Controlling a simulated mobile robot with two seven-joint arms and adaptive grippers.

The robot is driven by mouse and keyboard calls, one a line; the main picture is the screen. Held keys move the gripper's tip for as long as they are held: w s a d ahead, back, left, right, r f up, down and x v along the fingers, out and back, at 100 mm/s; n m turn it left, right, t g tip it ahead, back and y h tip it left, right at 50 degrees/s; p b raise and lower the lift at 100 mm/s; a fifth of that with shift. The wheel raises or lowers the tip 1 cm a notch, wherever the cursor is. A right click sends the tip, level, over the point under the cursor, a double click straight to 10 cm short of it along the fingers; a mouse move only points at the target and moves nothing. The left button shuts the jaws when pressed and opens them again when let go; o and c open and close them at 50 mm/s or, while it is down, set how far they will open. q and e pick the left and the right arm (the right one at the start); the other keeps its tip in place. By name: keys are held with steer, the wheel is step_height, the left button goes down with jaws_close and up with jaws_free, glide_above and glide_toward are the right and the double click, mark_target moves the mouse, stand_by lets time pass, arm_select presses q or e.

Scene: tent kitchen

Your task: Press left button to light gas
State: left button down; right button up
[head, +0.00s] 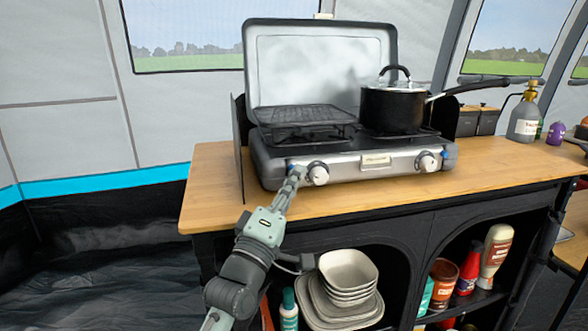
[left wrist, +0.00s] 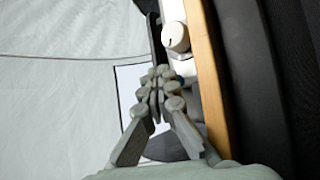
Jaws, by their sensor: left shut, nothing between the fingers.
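The two-burner gas stove (head: 345,167) stands on the wooden counter with its lid up. Its left knob (head: 317,173) is on the front panel and also shows in the left wrist view (left wrist: 176,36). The left button is mostly hidden behind my fingertips; a bit of blue shows beside them. My left gripper (head: 297,172) is shut and empty, its tips at the panel just left of the left knob. In the left wrist view the closed fingers (left wrist: 160,76) overlap the stove front; I cannot tell whether they touch the button. My right gripper is not in view.
A black lidded pot (head: 392,108) sits on the right burner, its handle pointing right. The right knob (head: 427,162) has a blue button beside it. The wooden counter (head: 213,185) has free room at its left end. Stacked dishes (head: 346,285) stand on the shelf below.

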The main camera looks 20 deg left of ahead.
arm_select(q)
steer(key=shift+w+a+r, duration=0.25)
steer(key=shift+w+a, duration=0.05)
steer(key=shift+a, duration=0.25)
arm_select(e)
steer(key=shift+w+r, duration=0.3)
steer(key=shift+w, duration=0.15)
arm_select(q)
steer(key=shift+s+d+f, duration=0.1)
steer(key=shift+d+f, duration=0.1)
steer(key=shift+f, duration=0.15)
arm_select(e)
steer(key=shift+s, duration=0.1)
arm_select(q)
steer(key=shift+s+d+f+p, duration=0.3)
steer(key=shift+s+d+p, duration=0.1)
steer(key=shift+s+p, duration=0.15)
steer(key=shift+s+d, duration=0.15)
steer(key=shift+s, duration=0.2)
steer(key=shift+s+d+p, duration=0.4)
steer(key=shift+s+d, duration=0.5)
steer(key=shift+s, duration=0.3)
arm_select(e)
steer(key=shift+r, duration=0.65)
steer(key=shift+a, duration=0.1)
